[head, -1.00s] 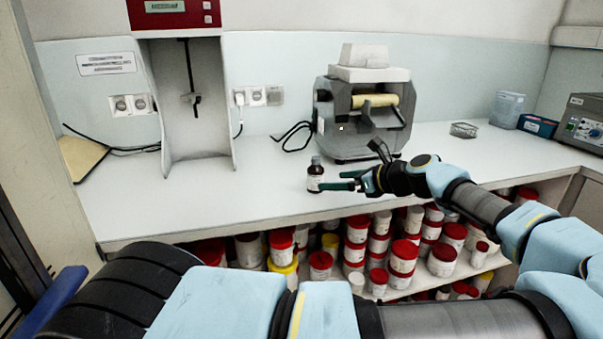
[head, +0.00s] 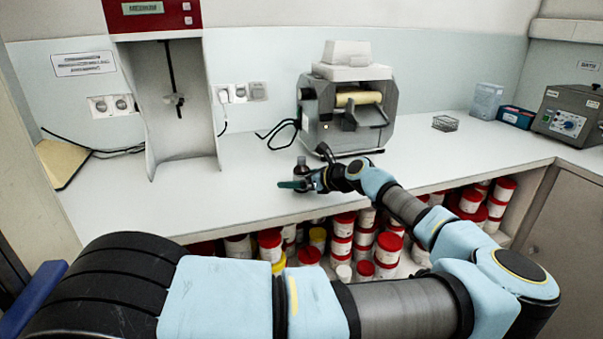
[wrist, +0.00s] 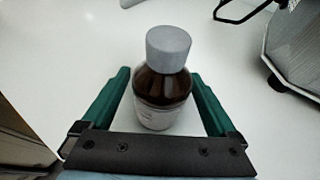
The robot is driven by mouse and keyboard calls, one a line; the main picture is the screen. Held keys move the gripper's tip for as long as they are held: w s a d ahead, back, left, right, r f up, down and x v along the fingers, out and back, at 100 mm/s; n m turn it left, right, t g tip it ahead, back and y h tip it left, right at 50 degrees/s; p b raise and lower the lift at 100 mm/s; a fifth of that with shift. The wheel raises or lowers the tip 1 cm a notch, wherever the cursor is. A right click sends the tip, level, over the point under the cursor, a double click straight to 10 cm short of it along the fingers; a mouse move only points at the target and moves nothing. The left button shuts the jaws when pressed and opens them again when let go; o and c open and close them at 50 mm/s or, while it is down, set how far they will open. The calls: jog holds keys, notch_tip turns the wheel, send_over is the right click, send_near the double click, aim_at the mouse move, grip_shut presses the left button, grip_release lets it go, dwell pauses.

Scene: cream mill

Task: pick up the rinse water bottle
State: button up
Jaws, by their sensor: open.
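The rinse water bottle (wrist: 161,87) is a small brown bottle with a grey cap and a pale label. It stands upright on the white counter near its front edge; in the head view the bottle (head: 301,164) is partly hidden by my gripper (head: 292,184). In the wrist view my gripper (wrist: 160,97) is open, with one green finger on each side of the bottle. A gap shows between each finger and the bottle. The label's words are too small to read.
A grey roller mill (head: 346,105) stands behind the bottle, to the right. A tall stand with a red top (head: 163,95) is at the left. Several red-lidded jars (head: 341,238) fill the shelf below. The counter left of the bottle is clear.

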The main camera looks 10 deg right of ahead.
jog(key=shift+w+a, duration=0.1)
jog(key=shift+w, duration=0.05)
grip_shut()
dwell(0.7)
